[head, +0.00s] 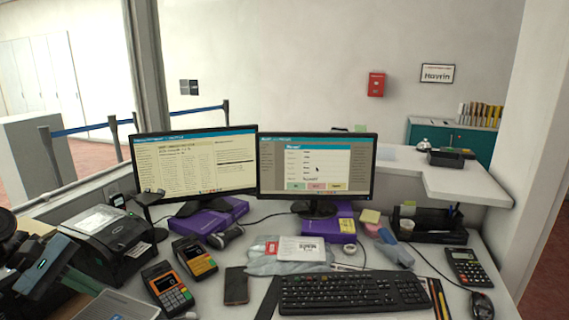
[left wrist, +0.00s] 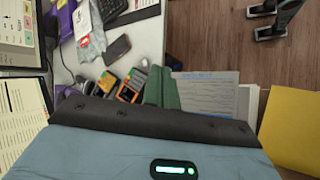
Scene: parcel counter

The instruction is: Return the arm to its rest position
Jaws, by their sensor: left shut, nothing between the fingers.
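My left gripper (head: 84,284) is at the lower left edge of the head view, a blue-grey body with a small green light and dark green fingers. In the left wrist view its fingers (left wrist: 162,88) are together, shut with nothing between them. It is beside the left end of the counter (head: 240,262), left of the card terminals. Part of my left arm shows behind it at the picture's edge. My right gripper is in neither view.
A black label printer (head: 110,232) and two card terminals (head: 167,287) (head: 194,258) stand close to the gripper. Two monitors (head: 195,165) (head: 316,167) and a keyboard (head: 352,292) are farther right. Wooden floor (left wrist: 220,40) shows beside the counter in the left wrist view.

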